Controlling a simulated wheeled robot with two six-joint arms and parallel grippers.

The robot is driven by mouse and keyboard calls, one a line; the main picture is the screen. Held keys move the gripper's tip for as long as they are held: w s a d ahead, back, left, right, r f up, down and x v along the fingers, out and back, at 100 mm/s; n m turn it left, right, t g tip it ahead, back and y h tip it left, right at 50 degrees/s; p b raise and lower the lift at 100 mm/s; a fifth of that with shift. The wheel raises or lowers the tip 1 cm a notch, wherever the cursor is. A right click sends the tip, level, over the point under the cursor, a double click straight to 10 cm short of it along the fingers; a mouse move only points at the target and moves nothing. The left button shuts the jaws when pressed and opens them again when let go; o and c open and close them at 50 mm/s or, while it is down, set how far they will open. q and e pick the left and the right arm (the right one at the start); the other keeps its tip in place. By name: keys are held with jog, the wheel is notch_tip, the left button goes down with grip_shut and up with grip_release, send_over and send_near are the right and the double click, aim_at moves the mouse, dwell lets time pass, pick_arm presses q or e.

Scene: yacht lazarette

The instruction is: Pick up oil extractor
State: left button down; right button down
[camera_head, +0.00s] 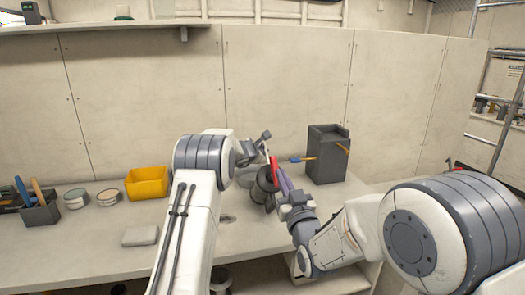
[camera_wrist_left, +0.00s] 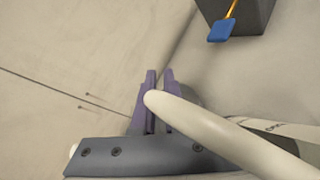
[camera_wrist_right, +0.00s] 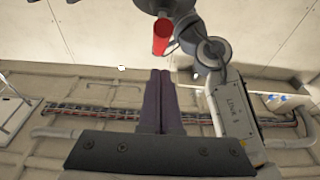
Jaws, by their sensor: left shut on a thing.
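The oil extractor (camera_head: 262,186) is a dark, rounded body with a red part (camera_head: 275,170), standing near the bench's middle, partly hidden behind my arms. The red part also shows at the top of the right wrist view (camera_wrist_right: 162,38). My left gripper (camera_wrist_left: 158,98) is shut on a pale, tube-like part (camera_wrist_left: 230,135), which looks like part of the extractor. In the head view its fingers are hard to make out. My right gripper (camera_head: 281,183) is just right of the extractor. Its purple fingers (camera_wrist_right: 161,98) lie together with nothing visible between them.
A dark grey box (camera_head: 327,157) stands right of the extractor, with a blue-tipped brush (camera_wrist_left: 221,30) at it. A yellow bin (camera_head: 147,183), round tins (camera_head: 76,198) and a tool holder (camera_head: 40,211) stand at the left. A pale block (camera_head: 140,236) lies near the front.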

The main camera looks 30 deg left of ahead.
jog(key=v, duration=0.8)
jog(key=s+d+f+g+h, duration=0.7)
jog(key=s+d+f+g, duration=0.1)
jog(key=d, duration=0.1)
jog(key=s+d+f+g+h, duration=0.1)
jog(key=s+d+g+h, duration=0.1)
jog(key=s+d, duration=0.5)
jog(key=s+d+f+m+g+h, duration=0.1)
jog(key=s+d+g+h, duration=0.2)
jog(key=s, duration=0.9)
jog(key=d+g, duration=0.2)
jog(key=d, duration=0.2)
jog(key=shift+d+f+g+h, duration=0.25)
jog(key=shift+f+g+h, duration=0.05)
jog(key=shift+f, duration=0.05)
